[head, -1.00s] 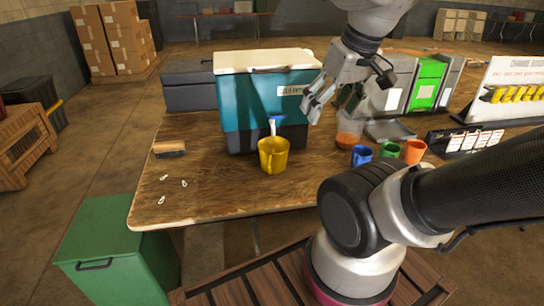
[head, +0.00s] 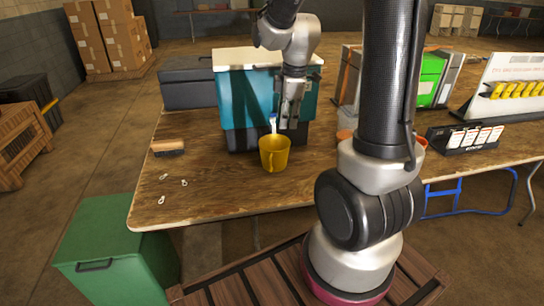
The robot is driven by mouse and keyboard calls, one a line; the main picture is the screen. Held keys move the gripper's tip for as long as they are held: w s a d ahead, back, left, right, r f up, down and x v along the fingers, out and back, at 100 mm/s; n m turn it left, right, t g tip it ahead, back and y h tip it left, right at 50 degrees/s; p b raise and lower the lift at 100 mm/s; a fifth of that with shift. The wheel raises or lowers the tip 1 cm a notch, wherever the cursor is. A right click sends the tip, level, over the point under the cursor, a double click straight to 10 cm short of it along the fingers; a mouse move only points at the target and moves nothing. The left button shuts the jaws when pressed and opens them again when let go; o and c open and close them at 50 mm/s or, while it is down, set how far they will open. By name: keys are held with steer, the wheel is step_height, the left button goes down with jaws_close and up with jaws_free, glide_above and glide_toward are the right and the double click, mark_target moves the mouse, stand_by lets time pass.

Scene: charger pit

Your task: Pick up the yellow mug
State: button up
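The yellow mug (head: 275,154) stands upright on the wooden table, in front of the teal cooler. A blue-and-white item (head: 273,124) shows just above the mug's rim; I cannot tell whether it stands in the mug or behind it. My gripper (head: 289,120) points down in front of the cooler, just above and slightly right of the mug. It looks apart from the mug. Its fingers are small in this view, with a gap between them, and nothing shows held.
The teal cooler (head: 235,97) with a white lid stands close behind the mug. A brush (head: 168,147) and several small clips (head: 162,200) lie on the table's left part. A card holder (head: 470,138) stands at right. The table (head: 225,190) is clear left of the mug.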

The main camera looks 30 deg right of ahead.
mark_target(281, 157)
steer(key=w+f+n, duration=0.1)
steer(key=f, duration=0.1)
steer(key=w+f+n, duration=0.2)
steer(key=f, duration=0.1)
steer(key=w+d+f+n, duration=0.1)
steer(key=f, duration=0.2)
steer(key=shift+w+f+g, duration=0.15)
steer(key=shift+f+g, duration=0.05)
steer(key=shift+g, duration=0.2)
steer(key=f, duration=0.8)
steer(key=shift+w+d, duration=0.1)
steer(key=shift+w, duration=0.2)
jaws_close()
